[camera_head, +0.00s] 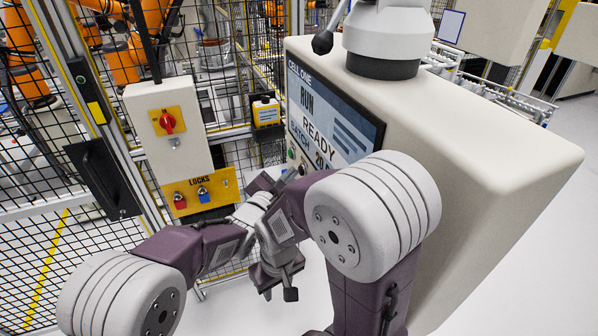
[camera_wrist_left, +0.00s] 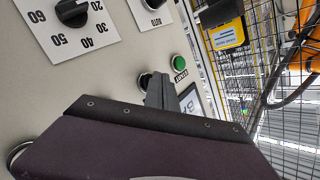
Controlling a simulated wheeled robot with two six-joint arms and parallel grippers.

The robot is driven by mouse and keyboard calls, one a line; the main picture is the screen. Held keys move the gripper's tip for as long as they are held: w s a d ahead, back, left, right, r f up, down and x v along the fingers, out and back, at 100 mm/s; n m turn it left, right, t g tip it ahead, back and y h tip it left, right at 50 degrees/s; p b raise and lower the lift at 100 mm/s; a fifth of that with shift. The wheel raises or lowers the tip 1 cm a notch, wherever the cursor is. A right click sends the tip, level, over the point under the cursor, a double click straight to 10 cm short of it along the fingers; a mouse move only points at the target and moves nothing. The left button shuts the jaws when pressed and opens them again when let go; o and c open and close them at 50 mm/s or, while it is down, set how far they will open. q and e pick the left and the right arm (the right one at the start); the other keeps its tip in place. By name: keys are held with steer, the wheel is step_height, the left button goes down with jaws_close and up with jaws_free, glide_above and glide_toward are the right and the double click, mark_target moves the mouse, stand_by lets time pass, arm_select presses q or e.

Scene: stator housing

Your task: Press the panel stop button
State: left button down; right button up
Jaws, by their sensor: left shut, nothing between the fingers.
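The operator panel carries a screen (camera_head: 330,118) reading "RUN" and "READY". Below the screen, a green button (camera_head: 291,154) shows in the head view. In the left wrist view the green button (camera_wrist_left: 179,62) is labelled START. I cannot make out a stop button; my gripper covers part of the panel there. My left gripper (camera_head: 284,180) is shut and empty, close to the panel's lower controls. Its grey tip shows in the left wrist view (camera_wrist_left: 160,92), beside a dark round control (camera_wrist_left: 145,80). Whether it touches anything is unclear. My right gripper (camera_head: 279,292) hangs lower, open and empty.
The panel also has a numbered dial (camera_wrist_left: 72,12) and a selector marked AUTO (camera_wrist_left: 150,4). A fence box with a red switch (camera_head: 167,122) and a yellow LOCKS plate (camera_head: 201,192) stand at left. A yellow container (camera_head: 266,112) is behind. My arms cross close together.

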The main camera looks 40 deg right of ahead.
arm_select(q)
steer(key=shift+d, duration=0.2)
steer(key=shift+a, duration=0.15)
steer(key=shift+w+a+b, duration=0.15)
steer(key=shift+a+b, duration=0.25)
steer(key=shift+a, duration=0.4)
steer(key=a, duration=0.3)
steer(key=w+a+b, duration=0.1)
steer(key=a, duration=0.1)
steer(key=shift+w+a, duration=0.2)
steer(key=shift+a, duration=0.2)
stand_by(0.4)
